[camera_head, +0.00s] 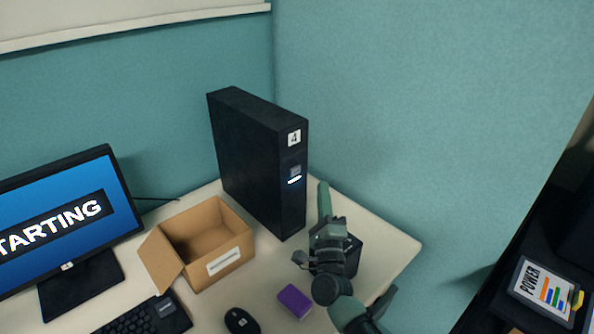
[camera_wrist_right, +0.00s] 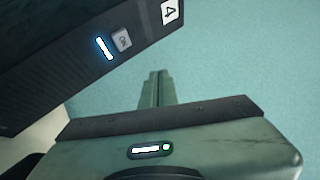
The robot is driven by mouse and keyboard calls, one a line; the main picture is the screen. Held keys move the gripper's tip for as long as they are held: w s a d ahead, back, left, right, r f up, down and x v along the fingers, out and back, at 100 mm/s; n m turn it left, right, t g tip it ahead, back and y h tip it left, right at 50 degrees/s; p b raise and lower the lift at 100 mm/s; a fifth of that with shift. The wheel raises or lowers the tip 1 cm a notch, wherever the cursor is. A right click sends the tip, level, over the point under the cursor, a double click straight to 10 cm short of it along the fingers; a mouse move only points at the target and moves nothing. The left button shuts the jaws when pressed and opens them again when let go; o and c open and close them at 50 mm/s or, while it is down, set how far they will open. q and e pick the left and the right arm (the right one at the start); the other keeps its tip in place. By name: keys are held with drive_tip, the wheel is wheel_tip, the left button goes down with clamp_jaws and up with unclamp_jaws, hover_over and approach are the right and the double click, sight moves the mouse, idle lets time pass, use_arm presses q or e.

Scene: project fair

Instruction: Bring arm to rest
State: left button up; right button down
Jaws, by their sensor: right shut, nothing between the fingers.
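My right arm reaches up from the bottom right of the head view. Its gripper (camera_head: 323,188) is shut and empty, beside the front right edge of a black computer tower (camera_head: 250,165) marked 4. In the right wrist view the shut fingers (camera_wrist_right: 157,85) point at the teal wall, apart from the tower (camera_wrist_right: 60,60). The tower's button (camera_wrist_right: 122,39) reads ON, and a light strip (camera_wrist_right: 104,48) beside it glows. My left gripper is not in view.
A monitor (camera_head: 70,220) reading STARTING, an open cardboard box (camera_head: 205,245), a keyboard (camera_head: 150,318), a mouse (camera_head: 241,321) and a purple block (camera_head: 294,302) are on the desk (camera_head: 385,240). Teal partitions (camera_head: 420,110) stand behind. A POWER card (camera_head: 545,288) is at right.

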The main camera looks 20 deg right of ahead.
drive_tip(key=shift+a, duration=0.1)
idle(0.3)
